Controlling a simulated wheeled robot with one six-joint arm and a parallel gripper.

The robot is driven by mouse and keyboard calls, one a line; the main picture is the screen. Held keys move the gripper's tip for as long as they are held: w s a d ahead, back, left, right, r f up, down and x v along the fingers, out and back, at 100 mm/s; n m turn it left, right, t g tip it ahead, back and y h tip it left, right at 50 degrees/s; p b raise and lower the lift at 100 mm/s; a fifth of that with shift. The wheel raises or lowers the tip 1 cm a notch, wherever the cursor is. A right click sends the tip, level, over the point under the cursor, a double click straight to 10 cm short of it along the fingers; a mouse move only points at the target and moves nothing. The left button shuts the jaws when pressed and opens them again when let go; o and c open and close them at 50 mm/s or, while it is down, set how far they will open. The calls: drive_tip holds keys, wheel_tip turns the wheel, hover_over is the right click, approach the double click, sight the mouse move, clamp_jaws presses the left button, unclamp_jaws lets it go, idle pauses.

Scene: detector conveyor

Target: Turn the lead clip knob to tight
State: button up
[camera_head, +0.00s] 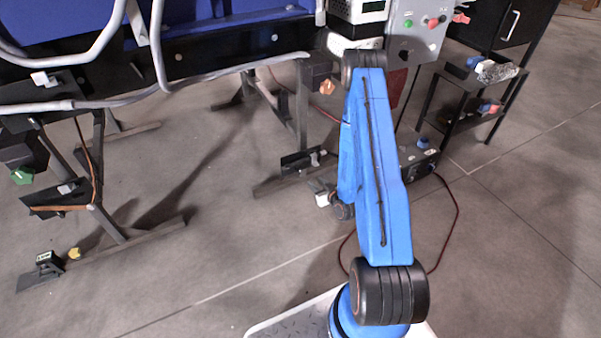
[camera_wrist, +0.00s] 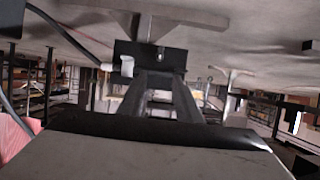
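No knob in view carries a readable lead clip label, so I cannot tell for sure which one it is. A light grey knob (camera_wrist: 127,66) sticks out of a black bracket (camera_wrist: 173,58) just beyond my gripper (camera_wrist: 160,77) in the wrist view. The fingers point at the bracket, a little to the right of the knob. Whether they touch the bracket, and the gap at their tips, is unclear. In the head view a similar grey knob (camera_head: 315,158) sits on a low black bracket (camera_head: 294,164) by the conveyor leg. My gripper is low, near that bracket, partly hidden by my arm.
Other knobs show: orange (camera_head: 327,87) on the frame, green (camera_head: 22,175) at far left, yellow (camera_head: 74,253) near the floor. A grey control box (camera_head: 418,30) and a black cart (camera_head: 462,95) stand at right.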

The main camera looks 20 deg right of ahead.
sight(300, 171)
drive_tip(key=x, duration=1.7)
drive_tip(key=shift+w+f, duration=0.15)
drive_tip(key=shift+c, duration=0.3)
clamp_jaws()
